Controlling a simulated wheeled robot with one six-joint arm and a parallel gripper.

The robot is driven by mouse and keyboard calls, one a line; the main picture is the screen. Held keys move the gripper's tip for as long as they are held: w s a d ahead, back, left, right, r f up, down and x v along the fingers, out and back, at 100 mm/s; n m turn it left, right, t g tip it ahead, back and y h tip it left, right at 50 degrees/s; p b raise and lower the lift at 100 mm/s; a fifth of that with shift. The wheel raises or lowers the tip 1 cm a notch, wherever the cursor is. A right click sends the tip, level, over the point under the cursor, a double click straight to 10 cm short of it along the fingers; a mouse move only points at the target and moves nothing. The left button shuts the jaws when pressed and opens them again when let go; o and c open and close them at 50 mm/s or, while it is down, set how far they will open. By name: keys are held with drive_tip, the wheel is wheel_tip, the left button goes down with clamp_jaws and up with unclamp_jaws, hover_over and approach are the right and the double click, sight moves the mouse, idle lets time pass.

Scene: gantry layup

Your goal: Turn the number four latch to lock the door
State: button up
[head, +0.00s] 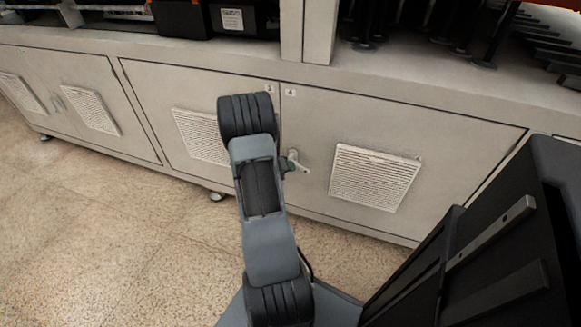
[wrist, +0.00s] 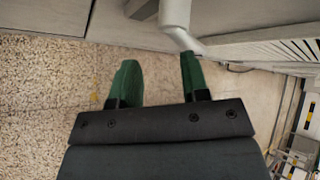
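The number four door (head: 460,150) is a pale grey cabinet door that looks closed, with a small "4" label at its upper left corner. Its latch (head: 301,168) is a light grey lever near the door's left edge, partly hidden by my arm. In the wrist view the latch (wrist: 176,14) comes down from the top and bends right, its lever passing close to the right finger. My gripper's green tip (head: 286,165) shows in the head view.
The number three door (head: 160,85) is to the left, with a vent grille. Another vent grille (head: 375,178) is right of the latch. The speckled floor (head: 120,240) is clear in front. Black equipment (head: 205,15) stands on the cabinet top.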

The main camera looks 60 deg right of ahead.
drive_tip(key=w+p+v, duration=0.1)
drive_tip(key=p+v, duration=0.5)
drive_tip(key=v, duration=0.4)
drive_tip(key=shift+w+f, duration=0.2)
drive_tip(key=shift+f, duration=0.2)
idle(0.6)
drive_tip(key=p+v, duration=0.3)
drive_tip(key=v, duration=1.1)
drive_tip(key=shift+p, duration=0.4)
